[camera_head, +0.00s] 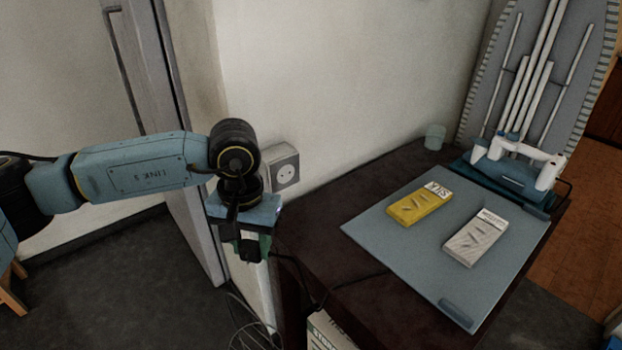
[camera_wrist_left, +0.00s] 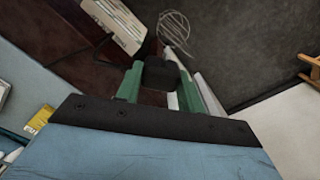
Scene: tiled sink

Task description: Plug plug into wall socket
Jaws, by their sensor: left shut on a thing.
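The wall socket (camera_head: 286,172) is a grey-white box with a round two-hole face on the pale wall, just behind and right of my left wrist. My left gripper (camera_head: 251,250) points down, below and left of the socket and apart from it. It is shut on the black plug (camera_head: 249,252). In the left wrist view, the plug (camera_wrist_left: 160,74) sits between the green fingers of my left gripper (camera_wrist_left: 159,82). The plug's prongs cannot be made out. My right gripper is not in view.
A dark table (camera_head: 340,240) stands right of the gripper, its corner close by. On it lie a grey-blue mat (camera_head: 400,245), a yellow box (camera_head: 419,204) and a white box (camera_head: 475,238). A dark cable (camera_head: 347,284) crosses the table edge. An ironing board (camera_head: 490,75) stands behind.

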